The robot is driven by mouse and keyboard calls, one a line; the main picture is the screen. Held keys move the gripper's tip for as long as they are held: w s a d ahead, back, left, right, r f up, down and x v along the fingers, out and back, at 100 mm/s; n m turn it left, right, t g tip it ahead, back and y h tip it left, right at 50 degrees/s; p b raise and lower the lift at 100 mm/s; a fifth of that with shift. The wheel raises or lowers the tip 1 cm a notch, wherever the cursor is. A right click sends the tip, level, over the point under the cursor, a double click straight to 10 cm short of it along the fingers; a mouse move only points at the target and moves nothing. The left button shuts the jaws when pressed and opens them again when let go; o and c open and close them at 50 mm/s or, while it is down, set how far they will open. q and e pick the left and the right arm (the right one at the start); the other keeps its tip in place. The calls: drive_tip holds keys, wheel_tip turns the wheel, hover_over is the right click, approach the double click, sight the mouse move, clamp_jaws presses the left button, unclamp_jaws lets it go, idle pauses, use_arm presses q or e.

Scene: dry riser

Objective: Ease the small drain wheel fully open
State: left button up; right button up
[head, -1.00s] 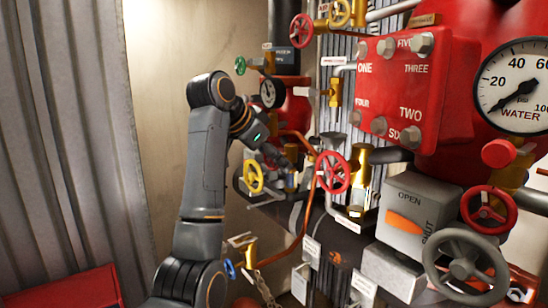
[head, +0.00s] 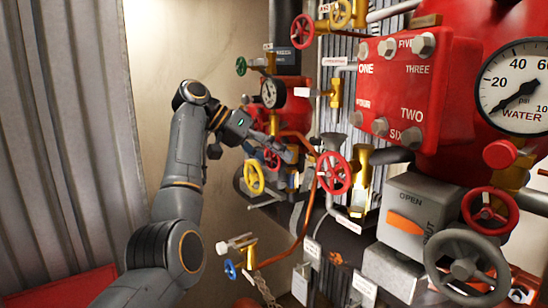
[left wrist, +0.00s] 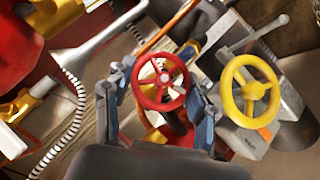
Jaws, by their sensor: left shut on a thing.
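In the left wrist view a small red wheel (left wrist: 163,84) sits between the two blue-grey fingers of my left gripper (left wrist: 158,92), which is shut on it. In the head view the same gripper (head: 287,153) reaches in from the left among the pipes. The red wheel (head: 271,159) is partly hidden behind it there. I cannot read a label on this wheel. A yellow wheel (left wrist: 250,90) stands close beside the right finger and shows in the head view (head: 254,177) just below the gripper. My right gripper is not in view.
A larger red wheel (head: 333,173) is right of the gripper. A copper pipe (head: 308,207) runs close by. A blue wheel (head: 230,269) is lower left. A grey OPEN/SHUT box (head: 411,220) and a grey wheel (head: 466,266) stand at right. Free room lies left, before the wall.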

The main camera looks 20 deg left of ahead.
use_arm(q)
drive_tip(key=shift+f, duration=0.15)
idle(0.4)
drive_tip(key=o, duration=1.2)
